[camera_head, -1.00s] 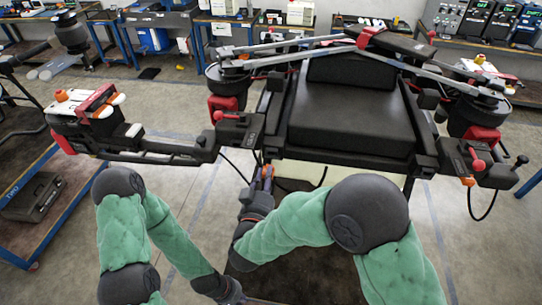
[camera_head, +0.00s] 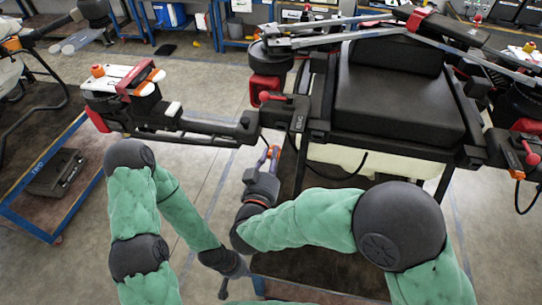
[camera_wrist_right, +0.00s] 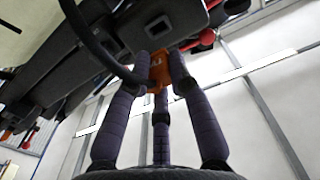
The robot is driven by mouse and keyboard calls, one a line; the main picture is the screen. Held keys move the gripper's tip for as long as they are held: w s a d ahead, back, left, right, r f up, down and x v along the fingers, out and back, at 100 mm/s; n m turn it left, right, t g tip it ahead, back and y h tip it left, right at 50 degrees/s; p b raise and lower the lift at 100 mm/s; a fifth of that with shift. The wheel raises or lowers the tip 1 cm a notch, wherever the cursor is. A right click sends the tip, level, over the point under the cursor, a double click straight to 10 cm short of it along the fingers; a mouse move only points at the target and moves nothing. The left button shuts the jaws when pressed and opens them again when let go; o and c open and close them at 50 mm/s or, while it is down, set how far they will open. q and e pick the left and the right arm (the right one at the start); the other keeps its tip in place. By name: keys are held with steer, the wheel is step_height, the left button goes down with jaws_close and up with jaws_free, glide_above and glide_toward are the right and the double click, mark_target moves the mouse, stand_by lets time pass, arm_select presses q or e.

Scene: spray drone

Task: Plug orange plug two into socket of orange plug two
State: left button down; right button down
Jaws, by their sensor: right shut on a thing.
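The orange plug (camera_wrist_right: 158,70) is between the fingers of my right gripper (camera_wrist_right: 160,72) in the right wrist view, with a black cable (camera_wrist_right: 90,40) curving from it. In the head view my right gripper (camera_head: 269,156) is below the drone's left folded arm joint, with a small orange bit between its fingers. In the wrist view the plug's upper end is close to the dark underside of the drone arm (camera_wrist_right: 165,22). I cannot tell whether they touch. The socket is hidden. My left gripper (camera_head: 224,288) is low in the head view, its fingers unclear.
A red lever (camera_head: 275,96) sits on the arm joint. A low blue-framed cart (camera_head: 60,205) with a black case (camera_head: 57,172) stands at the left. Workbenches line the back. Floor between cart and table is clear.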

steer(key=shift+w, duration=0.1)
steer(key=shift+w, duration=0.25)
steer(key=w, duration=0.2)
steer(key=w+d+b, duration=0.1)
steer(key=w, duration=0.2)
steer(key=shift+w+d+b, duration=0.25)
steer(key=shift+w+b, duration=0.1)
steer(key=shift+w, duration=0.9)
stand_by(2.2)
steer(key=c, duration=1.1)
jaws_free()
steer(key=shift+w, duration=0.15)
steer(key=shift+o, duration=0.2)
